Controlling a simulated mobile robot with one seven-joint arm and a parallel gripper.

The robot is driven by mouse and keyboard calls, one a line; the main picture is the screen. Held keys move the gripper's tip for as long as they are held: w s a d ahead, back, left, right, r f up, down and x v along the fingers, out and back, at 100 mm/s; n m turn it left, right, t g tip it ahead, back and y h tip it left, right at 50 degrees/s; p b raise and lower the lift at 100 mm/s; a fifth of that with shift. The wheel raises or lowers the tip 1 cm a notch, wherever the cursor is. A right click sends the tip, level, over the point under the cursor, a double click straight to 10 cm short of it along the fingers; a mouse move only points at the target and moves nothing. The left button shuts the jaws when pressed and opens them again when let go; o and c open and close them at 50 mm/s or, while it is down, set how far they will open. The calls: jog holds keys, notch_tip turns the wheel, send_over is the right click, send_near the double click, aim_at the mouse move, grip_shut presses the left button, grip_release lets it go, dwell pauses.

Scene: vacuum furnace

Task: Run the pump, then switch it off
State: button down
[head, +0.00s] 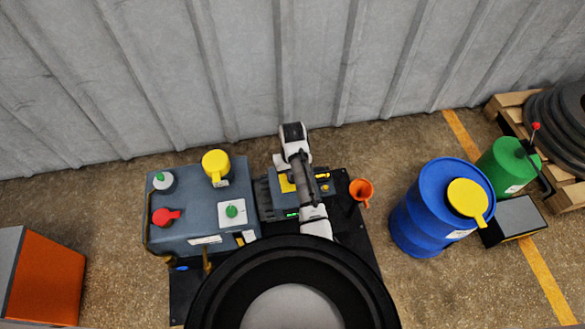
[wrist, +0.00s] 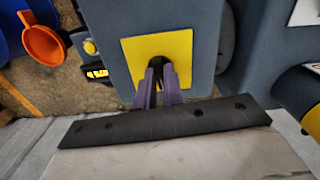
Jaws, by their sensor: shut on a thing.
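The grey pump unit (head: 272,207) stands on a black base plate by the wall, with a yellow panel (head: 286,184) on top and a small green light (head: 292,214) at its front. In the wrist view the yellow panel (wrist: 183,52) carries a dark knob or switch. My gripper (wrist: 159,80) is shut on this dark part, its two purple fingers on either side. The fingers hide most of it, so its position cannot be told. In the head view my arm covers the gripper. A yellow button (wrist: 90,47) sits beside the panel.
An orange funnel (head: 361,189) stands right of the pump unit. A grey tank (head: 190,233) with a yellow cap (head: 215,163) and a red valve handle (head: 166,216) is on the left. A blue drum (head: 418,218) is farther right. The ribbed wall (head: 235,80) closes the back.

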jog(key=m+p, duration=0.2)
jog(key=m, duration=0.1)
jog(key=shift+a+r+m+p, duration=0.1)
jog(key=shift+r+m+p, duration=0.05)
jog(key=shift+m+p, duration=1.15)
jog(key=shift+m, duration=0.7)
jog(key=shift+w, duration=0.1)
jog(key=c, duration=1.5)
grip_release()
notch_tip(320, 180, up, 14)
jog(key=shift+f+b, duration=0.2)
jog(key=shift+b, duration=0.15)
